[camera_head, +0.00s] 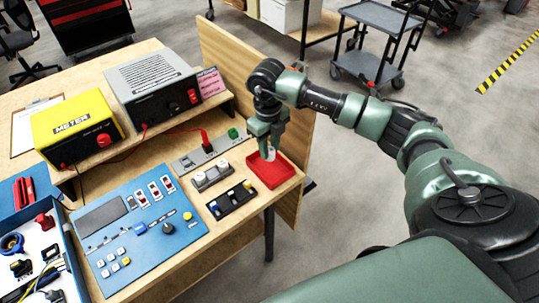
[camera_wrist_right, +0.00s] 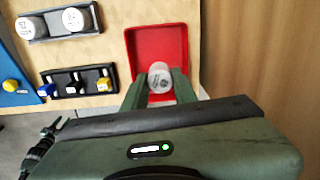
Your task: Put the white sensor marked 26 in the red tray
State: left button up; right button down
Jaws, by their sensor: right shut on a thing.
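My right gripper (camera_head: 268,143) is shut on a white cylindrical sensor (camera_head: 270,155) above the red tray (camera_head: 283,172). In the right wrist view the sensor (camera_wrist_right: 160,75) sits between the two green fingers (camera_wrist_right: 160,88), with the red tray (camera_wrist_right: 142,40) below and behind it. Its top carries a small dark marking, too small to read. The tray looks empty where it shows; part of it is hidden by the sensor and the gripper. My left gripper is not in view.
A grey holder (camera_head: 212,177) with two white sensors and a black holder (camera_head: 232,200) with small coloured parts stand left of the tray. A blue panel (camera_head: 138,225) lies further left. A wooden board (camera_head: 245,85) rises behind the tray.

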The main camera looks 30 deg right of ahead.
aim_at(270, 157)
notch_tip(270, 157, down, 4)
jog(key=shift+f, duration=0.1)
jog(key=shift+f+b, duration=0.3)
jog(key=shift+f, duration=0.25)
jog(key=c, duration=1.1)
grip_release()
jog(key=shift+r+p, duration=0.5)
jog(key=shift+r, duration=0.1)
jog(key=r+b, duration=0.2)
jog(key=r, duration=1)
jog(key=shift+a, duration=0.2)
